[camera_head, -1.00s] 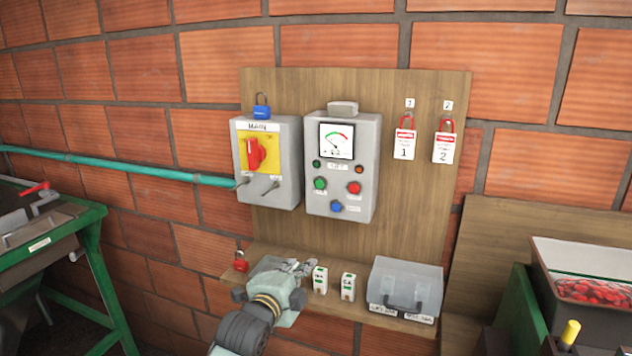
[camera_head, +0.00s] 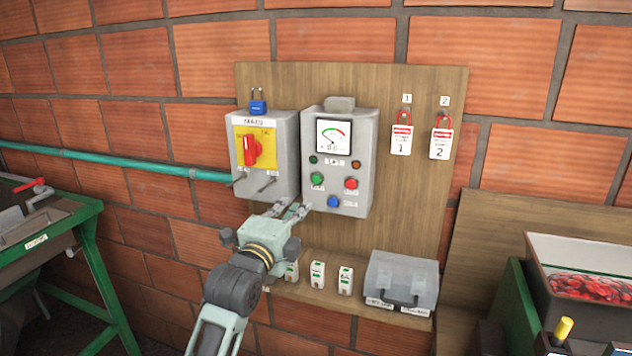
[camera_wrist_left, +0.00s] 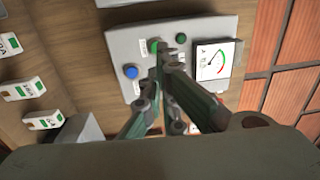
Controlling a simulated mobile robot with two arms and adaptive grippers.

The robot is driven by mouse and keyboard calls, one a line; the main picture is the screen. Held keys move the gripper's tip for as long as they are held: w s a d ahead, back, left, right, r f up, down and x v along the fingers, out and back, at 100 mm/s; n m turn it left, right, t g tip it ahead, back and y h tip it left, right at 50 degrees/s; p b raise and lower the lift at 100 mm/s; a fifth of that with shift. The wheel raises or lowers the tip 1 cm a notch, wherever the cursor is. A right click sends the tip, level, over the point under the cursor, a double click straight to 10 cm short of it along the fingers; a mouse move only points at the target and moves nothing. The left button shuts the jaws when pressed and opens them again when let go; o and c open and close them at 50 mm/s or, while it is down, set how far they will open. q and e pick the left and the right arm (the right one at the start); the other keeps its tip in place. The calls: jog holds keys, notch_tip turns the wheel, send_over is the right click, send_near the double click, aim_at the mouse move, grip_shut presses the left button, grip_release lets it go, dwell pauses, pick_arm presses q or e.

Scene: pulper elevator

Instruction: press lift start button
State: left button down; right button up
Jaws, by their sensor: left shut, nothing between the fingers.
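The grey control box (camera_head: 364,150) hangs on a wooden board, with a dial, a green button (camera_head: 317,179), a red button (camera_head: 351,183) and a blue button (camera_head: 333,202). My left gripper (camera_head: 296,209) is shut and empty, just below the box's lower left corner in the head view. In the left wrist view its fingers (camera_wrist_left: 168,62) point at the box. Their tips overlap the area beside the green button (camera_wrist_left: 154,46); contact cannot be told. The blue button (camera_wrist_left: 130,72) is clear of them, and the red button is hidden there. My right gripper is not in view.
A switch box (camera_head: 285,130) with a red handle and blue padlock hangs left of the control box. Two red lockout tags (camera_head: 401,140) hang to the right. The shelf below holds small labelled blocks (camera_head: 317,274) and a clear case (camera_head: 402,275).

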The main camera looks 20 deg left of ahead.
pick_arm(q)
jog(key=p, duration=0.4)
send_near(317, 178)
jog(key=w, duration=0.5)
jog(key=shift+w+r, duration=0.2)
jog(key=shift+r, duration=0.15)
jog(key=shift+w+d+f+p, duration=0.1)
jog(key=shift+w+p, duration=0.25)
jog(key=shift+w, duration=0.4)
